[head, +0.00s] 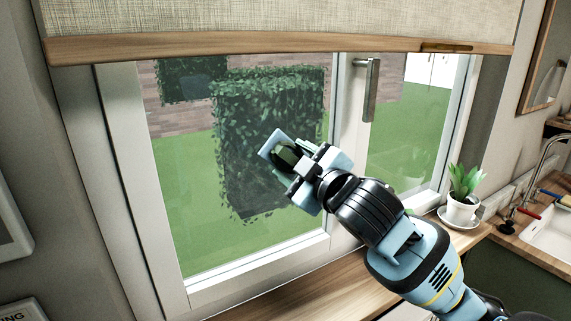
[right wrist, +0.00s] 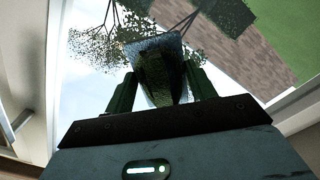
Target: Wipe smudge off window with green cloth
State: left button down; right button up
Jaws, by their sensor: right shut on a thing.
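The window (head: 195,220) has white frames, and a garden shows through its panes. My right gripper (head: 286,158) is in front of the large left pane, close to the glass; I cannot tell whether it touches. It is shut on a dark green folded thing, seemingly the green cloth (head: 288,154). In the right wrist view the cloth (right wrist: 160,72) is between the two fingers of the gripper (right wrist: 160,88), with the pane beyond it. I cannot make out a smudge against the dark hedge seen through the glass. My left gripper is not in view.
A window handle (head: 371,90) sticks out from the middle frame. A blind with a wooden bar (head: 230,48) hangs across the top. A potted plant (head: 461,207) stands on a saucer right of my arm, near a sink (head: 545,225). The wooden sill (head: 310,296) is clear at left.

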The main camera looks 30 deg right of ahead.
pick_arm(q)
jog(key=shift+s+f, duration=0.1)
pick_arm(e)
jog(key=shift+d, duration=0.3)
jog(key=shift+w+d, duration=0.1)
jog(key=shift+d, duration=0.6)
jog(key=shift+w+d, duration=0.1)
jog(key=shift+d, duration=1.05)
jog(key=shift+s, duration=0.65)
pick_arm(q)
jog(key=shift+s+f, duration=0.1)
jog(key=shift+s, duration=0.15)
pick_arm(e)
send_near(307, 154)
jog(key=shift+w, duration=0.9)
